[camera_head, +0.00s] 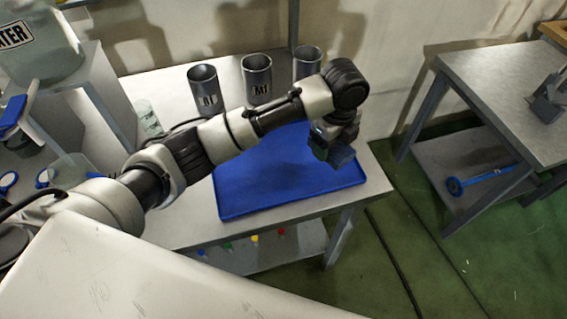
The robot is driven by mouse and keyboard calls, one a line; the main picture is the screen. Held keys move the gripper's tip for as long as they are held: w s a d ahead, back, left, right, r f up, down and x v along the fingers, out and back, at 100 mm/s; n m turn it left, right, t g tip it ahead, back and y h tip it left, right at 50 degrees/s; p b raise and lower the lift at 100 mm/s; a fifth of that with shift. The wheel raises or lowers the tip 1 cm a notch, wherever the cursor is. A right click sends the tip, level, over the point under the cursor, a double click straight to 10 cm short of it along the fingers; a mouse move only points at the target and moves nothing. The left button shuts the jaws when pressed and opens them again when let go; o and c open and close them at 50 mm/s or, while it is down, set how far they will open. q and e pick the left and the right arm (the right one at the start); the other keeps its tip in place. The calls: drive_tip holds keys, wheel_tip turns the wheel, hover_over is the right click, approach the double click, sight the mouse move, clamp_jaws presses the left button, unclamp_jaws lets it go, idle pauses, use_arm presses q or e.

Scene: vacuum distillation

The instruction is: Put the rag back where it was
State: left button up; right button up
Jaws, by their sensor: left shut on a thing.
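My left arm reaches in from the left across the steel table. Its gripper (335,148) points down above the right part of a blue tray (245,200) and is shut on a small dark blue-grey thing (342,158), which looks like the rag. The fingers and the held thing blend together, so its outline is hard to make out. I cannot tell whether it touches the tray. The arm hides part of the tray. No other rag shows. My right gripper is not in view.
Several dark metal cylinders (257,76) stand at the back of the steel table (190,232). A large water container (45,50) stands at the upper left. Another metal table (500,95) is at the right, with a blue tool (480,179) on its lower shelf. Green floor lies between the tables.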

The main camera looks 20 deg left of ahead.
use_arm(q)
drive_tip(key=p, duration=0.3)
hover_over(283, 166)
wheel_tip(283, 166, down, 6)
drive_tip(key=shift+d+f, duration=0.1)
drive_tip(key=shift+f, duration=0.05)
wheel_tip(283, 166, down, 4)
drive_tip(key=shift+r, duration=0.1)
drive_tip(key=shift+f, duration=0.25)
drive_tip(key=shift+f, duration=0.15)
drive_tip(key=o, duration=0.9)
drive_tip(key=shift+c, duration=0.2)
